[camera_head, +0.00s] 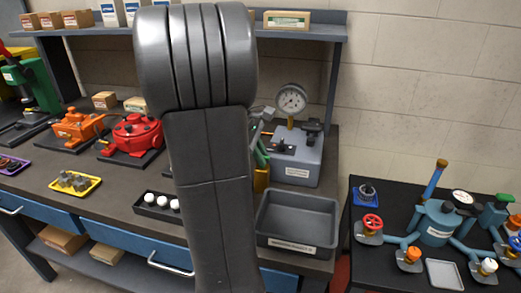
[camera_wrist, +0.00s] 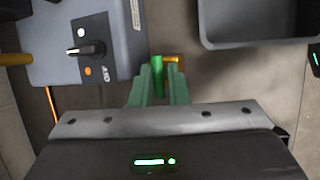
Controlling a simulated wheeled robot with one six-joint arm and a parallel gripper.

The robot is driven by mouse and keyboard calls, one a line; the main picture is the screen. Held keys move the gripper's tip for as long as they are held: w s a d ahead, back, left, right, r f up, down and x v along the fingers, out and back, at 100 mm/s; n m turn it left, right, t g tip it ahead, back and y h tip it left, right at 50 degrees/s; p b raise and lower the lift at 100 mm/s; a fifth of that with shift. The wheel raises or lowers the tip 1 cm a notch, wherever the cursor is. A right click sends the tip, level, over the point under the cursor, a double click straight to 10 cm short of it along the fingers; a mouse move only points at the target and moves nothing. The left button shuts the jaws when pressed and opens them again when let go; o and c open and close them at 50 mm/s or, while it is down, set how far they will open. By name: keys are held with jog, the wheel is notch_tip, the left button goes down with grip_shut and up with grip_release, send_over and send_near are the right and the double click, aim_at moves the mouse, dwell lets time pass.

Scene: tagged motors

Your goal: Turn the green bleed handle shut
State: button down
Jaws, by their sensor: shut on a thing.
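The green bleed handle (camera_wrist: 157,64) shows in the wrist view as a short bright green bar beside a brass-coloured fitting (camera_wrist: 174,61). My gripper (camera_wrist: 160,72) has its two pale green fingers closed around the handle. In the head view my arm covers the handle, and only a bit of green from my gripper (camera_head: 262,155) shows at the arm's right edge. I cannot tell the handle's exact turn angle.
A grey unit (camera_head: 297,160) with a dial gauge (camera_head: 291,99) stands just right of my arm. Its black knob (camera_wrist: 92,49) shows in the wrist view. An empty grey bin (camera_head: 297,208) sits close in front. A red pump (camera_head: 137,133) stands left on the bench.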

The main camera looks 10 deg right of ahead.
jog(key=c, duration=1.4)
grip_release()
jog(key=v, duration=1.3)
jog(key=shift+a+r+p, duration=0.2)
jog(key=shift+r+p, duration=0.15)
jog(key=shift+p, duration=0.1)
jog(key=shift+s+f, duration=0.1)
jog(key=b+x, duration=0.1)
jog(key=x, duration=1.2)
jog(key=shift+d+f, duration=0.25)
jog(key=shift+f, duration=0.1)
jog(key=shift+f+b, duration=0.1)
jog(key=shift+b, duration=0.25)
jog(key=shift+n, duration=0.3)
